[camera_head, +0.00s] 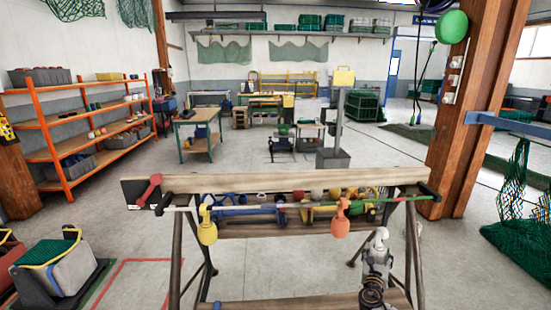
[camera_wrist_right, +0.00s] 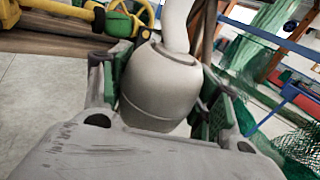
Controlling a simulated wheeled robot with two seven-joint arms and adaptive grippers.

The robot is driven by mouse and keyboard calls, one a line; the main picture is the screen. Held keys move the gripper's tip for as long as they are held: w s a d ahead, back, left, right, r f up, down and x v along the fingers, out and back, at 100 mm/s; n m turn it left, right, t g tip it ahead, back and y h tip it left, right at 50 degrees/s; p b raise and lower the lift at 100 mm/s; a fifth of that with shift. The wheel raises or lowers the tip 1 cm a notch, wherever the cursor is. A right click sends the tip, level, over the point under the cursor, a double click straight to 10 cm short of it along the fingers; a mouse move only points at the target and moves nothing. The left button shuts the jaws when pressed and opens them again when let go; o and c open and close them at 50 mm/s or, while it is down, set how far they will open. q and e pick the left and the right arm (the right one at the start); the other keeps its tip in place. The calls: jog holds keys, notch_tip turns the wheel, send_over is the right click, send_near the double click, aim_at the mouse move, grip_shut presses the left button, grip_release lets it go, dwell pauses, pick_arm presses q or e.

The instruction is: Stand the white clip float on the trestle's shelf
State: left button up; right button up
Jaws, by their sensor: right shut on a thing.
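The white clip float (camera_head: 380,243) is held by my right gripper (camera_head: 376,262) at the trestle's right front. In the right wrist view the float (camera_wrist_right: 160,85) sits between the two fingers, its round body low and its pale neck rising above. The wooden trestle (camera_head: 270,181) stands across the front, with a top beam and splayed legs. A low board (camera_head: 285,302), apparently its shelf, runs near the bottom of the picture, left of my right gripper. My left gripper is not in view.
A yellow float (camera_head: 207,228) and an orange float (camera_head: 340,219) hang from a striped rod along the trestle. A red float (camera_head: 150,190) is at its left end. Several small items lie behind the beam. A grey crate (camera_head: 55,268) stands at the left.

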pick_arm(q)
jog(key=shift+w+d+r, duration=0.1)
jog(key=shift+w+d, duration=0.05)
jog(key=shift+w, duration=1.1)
pick_arm(e)
jog(key=s+a+n+t+y, duration=0.2)
jog(key=s+a+n+y, duration=0.3)
jog(key=s+a, duration=1.3)
jog(key=s+y, duration=0.3)
jog(key=shift+s+a+f+n+y, duration=0.3)
jog(key=shift+s+f+y, duration=0.05)
jog(key=shift+s+y, duration=0.05)
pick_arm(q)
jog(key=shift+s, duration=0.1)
